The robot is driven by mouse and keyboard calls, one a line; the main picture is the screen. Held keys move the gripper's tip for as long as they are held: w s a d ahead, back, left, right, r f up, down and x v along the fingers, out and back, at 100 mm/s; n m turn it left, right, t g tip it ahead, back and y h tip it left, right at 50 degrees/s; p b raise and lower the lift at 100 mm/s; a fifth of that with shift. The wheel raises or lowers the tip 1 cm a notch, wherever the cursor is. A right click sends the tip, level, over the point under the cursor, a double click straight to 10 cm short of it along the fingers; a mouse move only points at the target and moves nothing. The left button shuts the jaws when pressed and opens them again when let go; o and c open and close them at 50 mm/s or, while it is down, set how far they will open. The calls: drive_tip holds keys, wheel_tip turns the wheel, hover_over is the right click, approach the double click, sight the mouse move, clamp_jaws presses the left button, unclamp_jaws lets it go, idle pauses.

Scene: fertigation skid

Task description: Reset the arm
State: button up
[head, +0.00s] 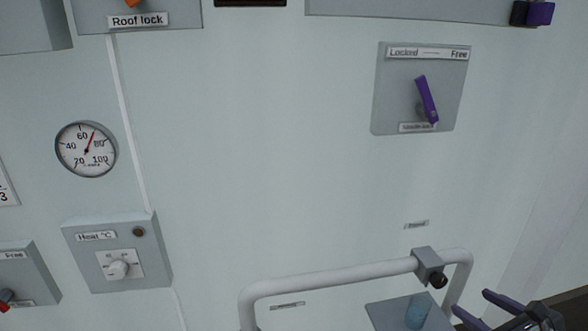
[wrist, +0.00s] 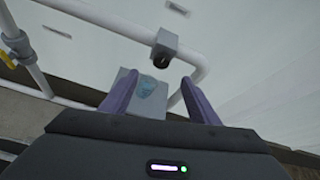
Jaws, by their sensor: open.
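My gripper (head: 502,309) shows at the bottom right of the head view, with dark purple fingers apart. In the wrist view my gripper (wrist: 158,98) is open, and nothing is held between its two fingers. Beyond the fingers is a grey plate (wrist: 127,84) with a blue translucent patch on it. The plate also shows in the head view (head: 383,315), just left of my gripper, with the blue patch (head: 417,312) on it. I cannot tell whether my gripper touches the plate.
A white pipe rail (head: 330,278) with a grey clamp block (head: 427,263) runs close by my gripper. On the wall are a Locked/Free panel (head: 393,95) with a purple lever (head: 426,98), a gauge (head: 86,149) and a heat dial box (head: 118,253). The middle wall is clear.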

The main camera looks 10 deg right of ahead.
drive_tip(key=w+a+n+g+y, duration=0.3)
drive_tip(key=a+n+g+y, duration=0.15)
drive_tip(key=a+n, duration=1.05)
drive_tip(key=s+a+r+n+g+h, duration=0.1)
drive_tip(key=s+a+r+n+h, duration=0.1)
drive_tip(key=a+n, duration=0.5)
drive_tip(key=s+a+r+n+g+h, duration=0.1)
drive_tip(key=s+a+r+n, duration=0.3)
drive_tip(key=a+n, duration=0.4)
drive_tip(key=shift+s+a+n+h, duration=0.2)
drive_tip(key=shift+s+n+h, duration=0.4)
drive_tip(key=shift+n, duration=1)
drive_tip(key=shift+s+r+g, duration=0.1)
drive_tip(key=shift+s+g, duration=0.05)
drive_tip(key=shift+g, duration=0.1)
